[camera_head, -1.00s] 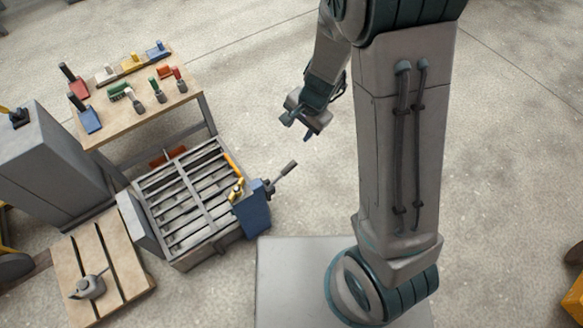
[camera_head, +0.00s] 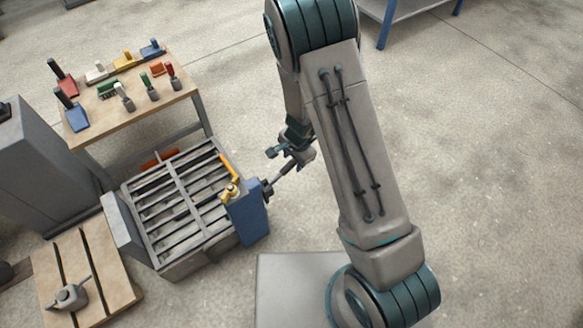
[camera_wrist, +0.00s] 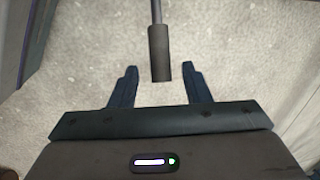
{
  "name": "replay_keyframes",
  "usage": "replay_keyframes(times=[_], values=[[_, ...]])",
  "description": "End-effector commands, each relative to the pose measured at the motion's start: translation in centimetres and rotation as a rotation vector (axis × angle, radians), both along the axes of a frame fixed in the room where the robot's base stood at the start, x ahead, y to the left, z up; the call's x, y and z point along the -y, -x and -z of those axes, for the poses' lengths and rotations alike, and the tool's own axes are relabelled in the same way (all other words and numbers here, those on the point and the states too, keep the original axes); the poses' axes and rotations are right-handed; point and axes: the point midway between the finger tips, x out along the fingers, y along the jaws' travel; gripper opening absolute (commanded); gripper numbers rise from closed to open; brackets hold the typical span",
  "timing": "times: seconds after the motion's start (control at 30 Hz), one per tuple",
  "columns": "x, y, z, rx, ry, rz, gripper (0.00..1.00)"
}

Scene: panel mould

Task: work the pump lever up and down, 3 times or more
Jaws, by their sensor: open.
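The pump (camera_head: 246,212) is a blue box on the right side of the slatted panel mould (camera_head: 160,262). Its lever (camera_head: 283,176) sticks out to the upper right, a thin rod with a dark grip. My gripper (camera_head: 278,152) is at the outer end of the lever. In the wrist view my gripper (camera_wrist: 159,82) is open, with a finger on either side of the grip's line and no visible contact.
A wooden table (camera_head: 140,121) with several coloured hand tools stands behind the mould. A grey cabinet (camera_head: 40,165) is at the left.

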Motion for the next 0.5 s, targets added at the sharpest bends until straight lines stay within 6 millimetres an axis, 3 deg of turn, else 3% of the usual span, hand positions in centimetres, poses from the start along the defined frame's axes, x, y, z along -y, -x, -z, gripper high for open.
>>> replay_keyframes(times=[0.03, 0.2, 0.5], values=[[0.0, -0.1, 1.3, -0.002, 0.0, 0.001, 0.43], [-0.2, -0.3, 2.7, -0.001, 0.001, 0.0, 0.43], [-0.3, -0.4, 3.0, 0.0, 0.0, -0.001, 0.43]])
